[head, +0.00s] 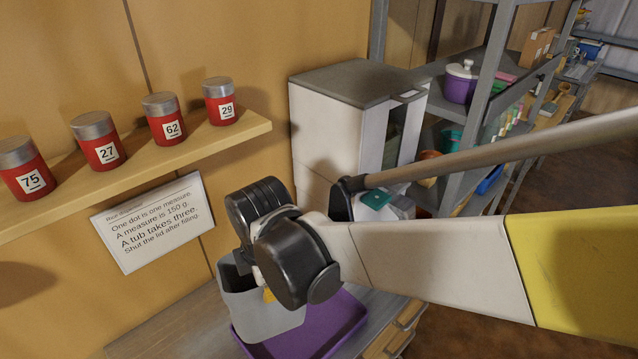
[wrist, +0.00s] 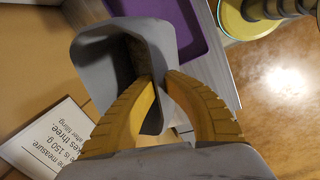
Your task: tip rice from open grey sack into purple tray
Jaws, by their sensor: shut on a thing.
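The open grey sack (head: 262,308) is in my gripper (head: 268,294) at the lower middle of the head view. In the wrist view my yellow fingers (wrist: 158,82) are shut on the wall of the sack (wrist: 90,65) near its rim. The sack looks slightly tilted; its inside is dark and I cannot make out rice. The purple tray (head: 335,325) lies on the grey counter, partly hidden behind the sack and my wrist. Its corner also shows at the top of the wrist view (wrist: 198,45). I cannot tell whether the sack touches the tray.
Red numbered jars (head: 168,122) stand on a wooden shelf (head: 150,158) at left. A printed sign (head: 155,222) hangs below it. A white dispenser cabinet (head: 345,125) stands behind my arm. Metal shelving (head: 480,110) with tubs is at right. Bare counter (head: 165,340) shows left of the sack.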

